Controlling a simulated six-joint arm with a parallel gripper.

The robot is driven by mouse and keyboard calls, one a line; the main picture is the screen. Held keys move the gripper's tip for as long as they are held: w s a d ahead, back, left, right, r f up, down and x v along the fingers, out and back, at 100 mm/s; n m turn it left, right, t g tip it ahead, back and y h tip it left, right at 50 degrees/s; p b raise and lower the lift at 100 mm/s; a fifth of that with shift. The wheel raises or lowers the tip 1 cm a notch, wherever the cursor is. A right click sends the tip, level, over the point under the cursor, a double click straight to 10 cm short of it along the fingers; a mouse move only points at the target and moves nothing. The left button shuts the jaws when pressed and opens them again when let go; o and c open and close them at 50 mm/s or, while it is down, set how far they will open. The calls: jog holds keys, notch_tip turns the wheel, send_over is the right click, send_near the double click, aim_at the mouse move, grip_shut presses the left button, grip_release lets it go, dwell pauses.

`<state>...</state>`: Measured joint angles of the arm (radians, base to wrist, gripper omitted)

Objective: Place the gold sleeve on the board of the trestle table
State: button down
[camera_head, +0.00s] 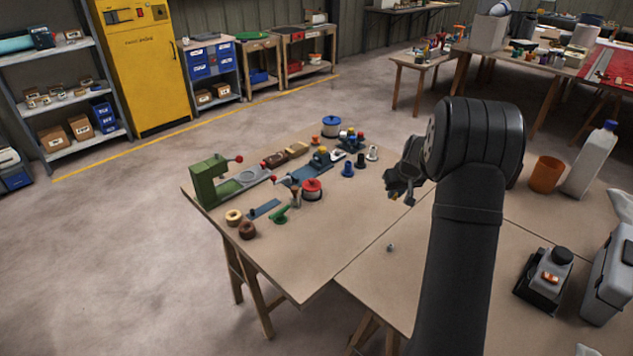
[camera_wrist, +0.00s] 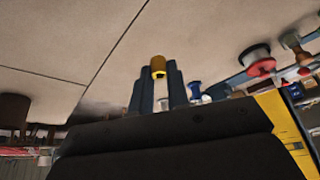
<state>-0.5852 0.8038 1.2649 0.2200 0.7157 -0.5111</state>
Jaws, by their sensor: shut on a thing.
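The gold sleeve (camera_wrist: 158,64) sits between the two dark blue fingertips of my gripper (camera_wrist: 157,76) in the wrist view. My gripper is shut on it. In the head view my gripper (camera_head: 402,198) hangs above the trestle table, near the seam between two boards; I cannot make out the sleeve there. The trestle table's pale brown board (camera_head: 325,240) has a bare stretch in front and to the left of my gripper. The board also fills the upper part of the wrist view (camera_wrist: 200,35). The sleeve appears clear of the board, but its height is hard to tell.
A green machine (camera_head: 210,182), a red-topped spool (camera_head: 311,189), a blue-topped spool (camera_head: 331,126) and several small parts crowd the board's left and back. A tiny grey piece (camera_head: 390,247) lies near the seam. An orange cup (camera_head: 546,174) and a white bottle (camera_head: 590,160) stand right.

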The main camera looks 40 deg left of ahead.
jog(key=s+a+n, duration=0.1)
jog(key=s+a, duration=0.2)
jog(key=a, duration=0.3)
jog(key=s+a+n+g, duration=0.1)
jog(key=s+a, duration=0.1)
jog(key=a, duration=0.4)
jog(key=s+a+n, duration=0.1)
jog(key=s+a, duration=0.2)
jog(key=a, duration=0.3)
jog(key=n+g, duration=0.1)
jog(key=n, duration=0.2)
send_over(278, 206)
jog(key=d, duration=0.1)
jog(key=f, duration=0.1)
jog(key=shift+y, duration=0.4)
jog(key=f, duration=0.9)
jog(key=shift+d+f, duration=0.2)
jog(key=shift+f, duration=0.2)
jog(key=shift+f, duration=0.1)
jog(key=c, duration=1.8)
grip_release()
jog(key=shift+f, duration=0.1)
jog(key=shift+o, duration=0.6)
